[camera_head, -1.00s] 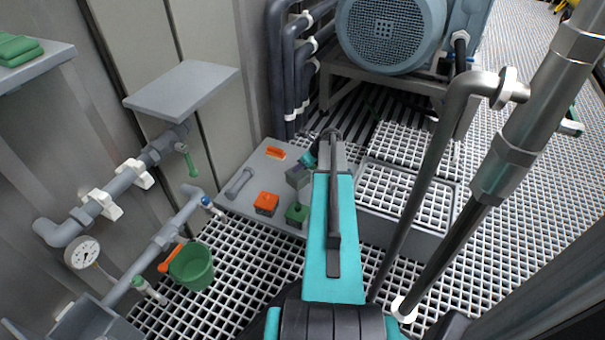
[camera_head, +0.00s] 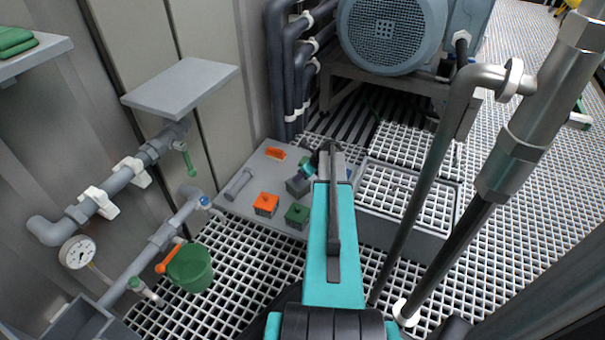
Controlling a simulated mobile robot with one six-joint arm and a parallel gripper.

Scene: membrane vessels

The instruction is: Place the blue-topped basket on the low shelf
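The small box-shaped basket with a dull blue-grey top (camera_head: 297,186) is at the right part of the low grey shelf (camera_head: 225,205), just left of my arm. Whether it rests on the shelf or hangs slightly above cannot be made out. The teal and dark end of my gripper (camera_head: 306,172) is right at its upper side, mostly hidden behind my teal arm link. The fingers are too small and covered to show whether they are open or shut.
An orange-topped basket (camera_head: 265,205) and a green-topped basket (camera_head: 297,215) stand close by on the shelf. A grey cylinder (camera_head: 239,183) and an orange block (camera_head: 275,153) lie there too. A green bucket (camera_head: 190,268) is left; a thick pipe (camera_head: 510,160) rises at right.

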